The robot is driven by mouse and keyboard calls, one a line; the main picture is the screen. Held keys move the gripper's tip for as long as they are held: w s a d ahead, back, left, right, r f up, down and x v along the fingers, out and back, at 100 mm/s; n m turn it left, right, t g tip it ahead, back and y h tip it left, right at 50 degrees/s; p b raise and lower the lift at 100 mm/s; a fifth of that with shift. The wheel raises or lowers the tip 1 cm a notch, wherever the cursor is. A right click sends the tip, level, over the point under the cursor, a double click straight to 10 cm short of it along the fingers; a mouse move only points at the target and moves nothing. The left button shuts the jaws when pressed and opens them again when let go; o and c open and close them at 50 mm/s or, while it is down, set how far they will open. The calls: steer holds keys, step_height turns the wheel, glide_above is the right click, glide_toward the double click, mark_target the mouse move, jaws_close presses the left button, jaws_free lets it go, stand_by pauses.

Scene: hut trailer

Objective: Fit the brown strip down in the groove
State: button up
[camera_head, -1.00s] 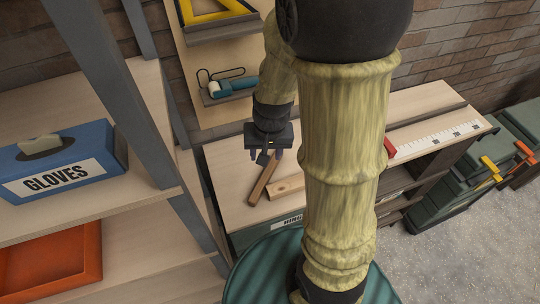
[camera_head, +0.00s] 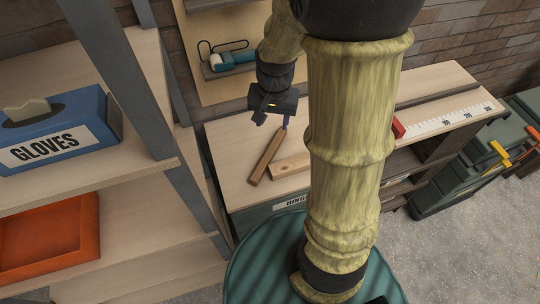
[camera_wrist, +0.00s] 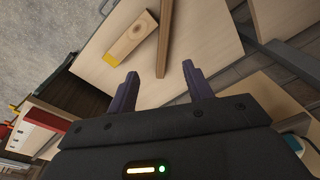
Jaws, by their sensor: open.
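The brown strip (camera_head: 268,155) lies slantwise on the pale worktop (camera_head: 228,150). A pale wooden block (camera_head: 290,166) lies just right of it. My gripper (camera_head: 273,120) is open and empty, near the strip's far end in the head view. In the wrist view the strip (camera_wrist: 162,38) runs down from the top edge, its near end in line with the gap between my two dark fingers (camera_wrist: 160,80). The block (camera_wrist: 130,40) there shows a dark round spot and a yellow end. I cannot clearly make out a groove in either view.
A white ruler (camera_head: 450,118) and a small red thing (camera_head: 398,127) lie on the worktop's right part. A shelf on the left holds a blue gloves box (camera_head: 55,130) and an orange tray (camera_head: 45,240). Green cases (camera_head: 465,170) stand right of the bench.

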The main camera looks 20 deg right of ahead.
steer(key=w+f+m, duration=0.1)
steer(key=w+d+f+m+b, duration=0.1)
steer(key=w+f+m+g, duration=0.1)
steer(key=w, duration=0.1)
steer(key=shift+d+f, duration=0.1)
steer(key=shift+d, duration=0.2)
steer(key=p, duration=0.1)
glide_above(271, 149)
steer(key=s, duration=0.1)
step_height(271, 149, down, 12)
steer(key=shift+f, duration=0.1)
steer(key=shift+f, duration=0.1)
steer(key=shift+w+f+p, duration=0.25)
steer(key=shift+f+p, duration=0.15)
steer(key=shift+f, duration=0.85)
steer(key=shift+w+f+p, duration=0.25)
steer(key=shift+f+p, duration=0.15)
steer(key=shift+f, duration=0.85)
